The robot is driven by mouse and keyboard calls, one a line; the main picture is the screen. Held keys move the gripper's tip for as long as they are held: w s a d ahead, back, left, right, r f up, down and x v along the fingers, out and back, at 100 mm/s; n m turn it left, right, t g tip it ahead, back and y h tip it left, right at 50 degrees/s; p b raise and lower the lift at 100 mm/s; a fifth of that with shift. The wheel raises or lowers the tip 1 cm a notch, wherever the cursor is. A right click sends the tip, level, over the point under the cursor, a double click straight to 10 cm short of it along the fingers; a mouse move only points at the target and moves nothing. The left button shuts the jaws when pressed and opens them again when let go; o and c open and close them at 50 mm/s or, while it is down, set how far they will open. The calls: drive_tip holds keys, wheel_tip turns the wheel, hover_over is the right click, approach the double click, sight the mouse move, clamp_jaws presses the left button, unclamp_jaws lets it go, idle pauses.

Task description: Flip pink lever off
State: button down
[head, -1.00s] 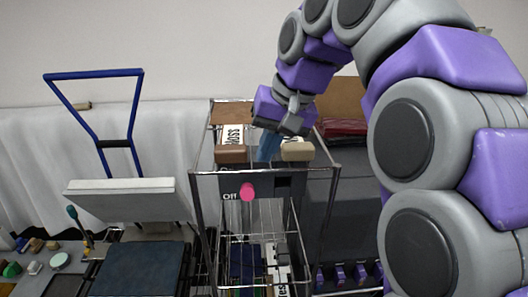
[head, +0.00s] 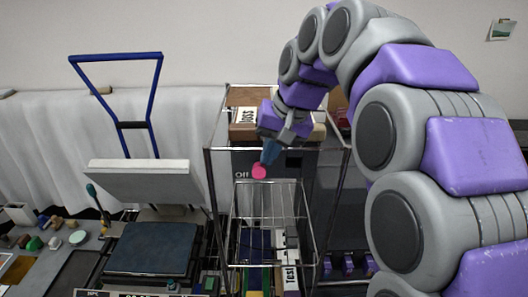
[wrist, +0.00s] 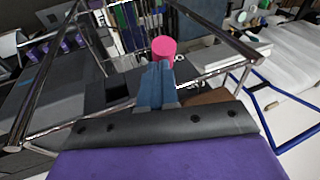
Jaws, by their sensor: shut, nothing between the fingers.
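The pink lever (head: 259,172) is a round pink knob on a dark panel (head: 242,161) at the front of the wire rack, next to the white label "Off". It also shows in the wrist view (wrist: 164,47), just beyond my fingertips. My gripper (head: 270,153) has blue-grey fingers that are shut and empty. The fingertips are at the upper right of the knob in the head view. In the wrist view my gripper (wrist: 158,68) overlaps the knob's lower edge; I cannot tell whether they touch. Part of the label is hidden behind the fingers in the wrist view.
The metal wire rack (head: 209,180) surrounds the panel, with a wire basket and books below. Boxes (head: 243,131) lie on its top.

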drive_tip(key=s+f+n+t+b, duration=0.1)
drive_tip(key=s+f+t+b, duration=0.2)
drive_tip(key=f+t+b, duration=0.4)
drive_tip(key=t+b, duration=0.2)
drive_tip(key=b, duration=0.7)
drive_tip(key=shift+s+d+n+b, duration=0.3)
drive_tip(key=shift+s, duration=0.05)
drive_tip(key=shift+r, duration=0.7)
